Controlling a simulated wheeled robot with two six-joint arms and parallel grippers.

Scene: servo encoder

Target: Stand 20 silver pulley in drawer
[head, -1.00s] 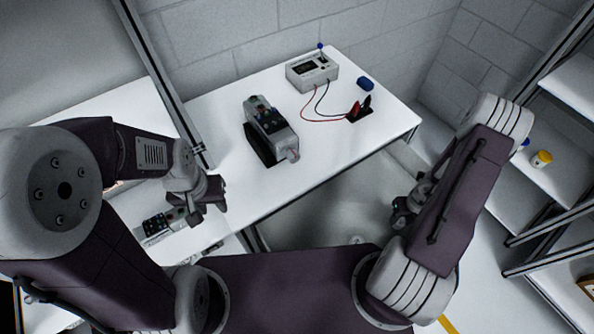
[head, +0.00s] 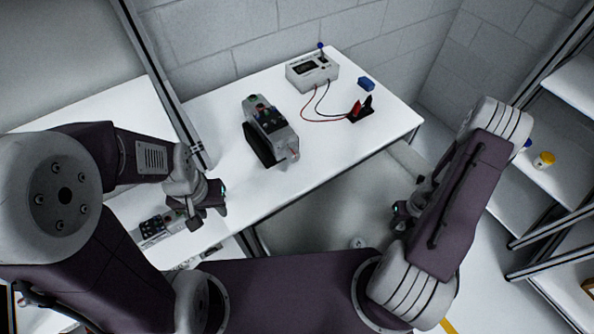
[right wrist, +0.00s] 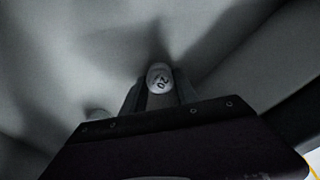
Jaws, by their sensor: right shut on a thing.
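In the right wrist view, a small pale pulley (right wrist: 160,79) with a dark "20" on its end sits between the fingers of my right gripper (right wrist: 158,92). The gripper is shut on it. A pale grey surface with soft shadows lies behind it. In the head view, my right gripper (head: 402,210) hangs at the right side of a pale grey hollow (head: 325,210) in front of the table; the held pulley is hidden there. I cannot tell if this hollow is the drawer. My left gripper (head: 212,196) is over the left worktop, its jaw opening unclear.
A small pale round piece (head: 357,242) lies in the hollow. The white table (head: 215,115) carries a grey device (head: 270,133), a meter box (head: 312,70) with red and black leads, and a blue piece (head: 366,84). Shelves (head: 560,160) stand at right.

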